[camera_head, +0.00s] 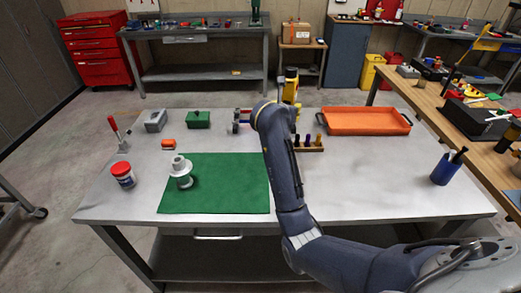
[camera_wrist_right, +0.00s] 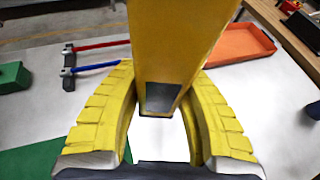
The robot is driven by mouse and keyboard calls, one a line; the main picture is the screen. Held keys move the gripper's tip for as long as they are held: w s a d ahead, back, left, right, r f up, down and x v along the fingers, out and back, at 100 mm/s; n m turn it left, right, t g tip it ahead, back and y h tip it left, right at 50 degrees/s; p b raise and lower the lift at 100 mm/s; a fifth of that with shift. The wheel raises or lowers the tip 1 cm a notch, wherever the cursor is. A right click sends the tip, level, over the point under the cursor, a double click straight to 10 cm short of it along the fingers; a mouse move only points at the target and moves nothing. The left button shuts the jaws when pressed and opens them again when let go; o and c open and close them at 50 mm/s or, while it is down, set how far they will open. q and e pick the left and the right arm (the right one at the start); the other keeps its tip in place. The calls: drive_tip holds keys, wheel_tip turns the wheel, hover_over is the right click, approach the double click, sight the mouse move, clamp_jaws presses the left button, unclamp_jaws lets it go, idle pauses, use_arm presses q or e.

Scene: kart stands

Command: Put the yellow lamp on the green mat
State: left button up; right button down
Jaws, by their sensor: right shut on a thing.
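The yellow lamp (camera_head: 289,90) shows above and behind my right wrist in the head view. In the right wrist view the lamp (camera_wrist_right: 172,45) is a tall yellow body with a dark patch near its lower end. My right gripper (camera_wrist_right: 157,92) is shut on it, with a curved yellow finger at each side. The arm hides the gripper in the head view. The green mat (camera_head: 235,185) lies on the grey table, left of my right arm; its corner shows at the lower left in the wrist view (camera_wrist_right: 35,160). My left gripper is not in view.
A grey flanged part (camera_head: 181,175) stands on the mat's left side; the mat's right side is clear. An orange tray (camera_head: 362,122), a wooden holder (camera_head: 310,149) and a blue cup (camera_head: 445,170) stand to the right.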

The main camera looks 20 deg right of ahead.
drive_tip(key=shift+w+r, duration=0.1)
drive_tip(key=shift+r, duration=0.05)
drive_tip(key=shift+d, duration=0.1)
drive_tip(key=shift+m+g+h, duration=0.3)
wheel_tip(320, 180, down, 20)
drive_tip(key=shift+r, duration=0.1)
idle(0.5)
drive_tip(key=c, duration=1)
unclamp_jaws()
drive_tip(key=shift+o, duration=0.2)
drive_tip(key=v, duration=1.1)
drive_tip(key=shift+s, duration=0.2)
drive_tip(key=o, duration=0.4)
drive_tip(key=shift+s+a+r, duration=0.2)
drive_tip(key=shift+s+a, duration=0.05)
